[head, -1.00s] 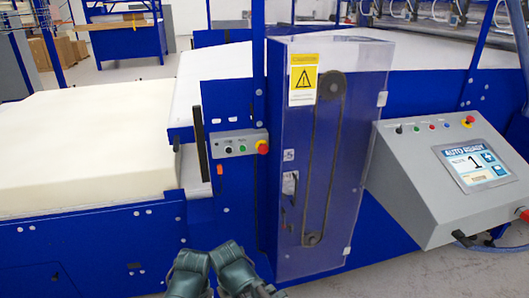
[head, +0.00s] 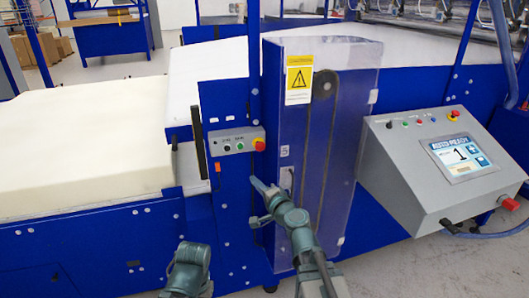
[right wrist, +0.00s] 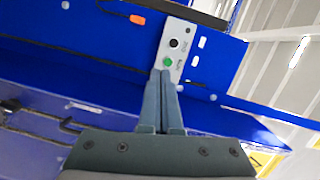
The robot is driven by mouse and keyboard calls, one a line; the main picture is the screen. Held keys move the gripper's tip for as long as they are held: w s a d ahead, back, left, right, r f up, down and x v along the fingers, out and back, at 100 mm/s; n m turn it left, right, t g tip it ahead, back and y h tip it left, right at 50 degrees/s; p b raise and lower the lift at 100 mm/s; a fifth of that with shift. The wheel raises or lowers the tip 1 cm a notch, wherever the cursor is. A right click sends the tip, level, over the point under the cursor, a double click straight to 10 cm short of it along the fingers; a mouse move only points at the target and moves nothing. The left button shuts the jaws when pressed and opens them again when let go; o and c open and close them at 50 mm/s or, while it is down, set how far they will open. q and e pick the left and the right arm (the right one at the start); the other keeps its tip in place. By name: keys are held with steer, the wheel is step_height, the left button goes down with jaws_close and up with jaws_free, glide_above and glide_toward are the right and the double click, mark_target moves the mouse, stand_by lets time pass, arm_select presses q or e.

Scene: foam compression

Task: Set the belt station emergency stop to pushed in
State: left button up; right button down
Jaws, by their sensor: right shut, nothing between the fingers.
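A red emergency-stop mushroom button (head: 259,144) on a yellow base sits at the right end of a small grey control box (head: 230,142) on the blue frame. Whether it is pushed in cannot be told. My right gripper (head: 258,185) is shut and empty, below the button and apart from it in the head view. In the right wrist view its fingers (right wrist: 161,75) point at the control box (right wrist: 176,43), where a black and a green button show. The red button is not visible there. My left arm's link shows at the bottom, its gripper does not.
A clear-fronted belt guard (head: 350,150) with a warning label stands right of the box. A grey console (head: 400,165) with a screen, another red-and-yellow button (head: 453,116) and a red side knob (head: 510,203) is farther right. A cream foam block (head: 80,145) lies left.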

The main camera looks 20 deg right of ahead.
steer(key=d+r+m+t+h, duration=0.1)
steer(key=d+m+h, duration=0.2)
steer(key=d, duration=0.3)
steer(key=shift+d+r+m+h, duration=0.4)
steer(key=shift+m, duration=0.4)
steer(key=shift+w, duration=0.2)
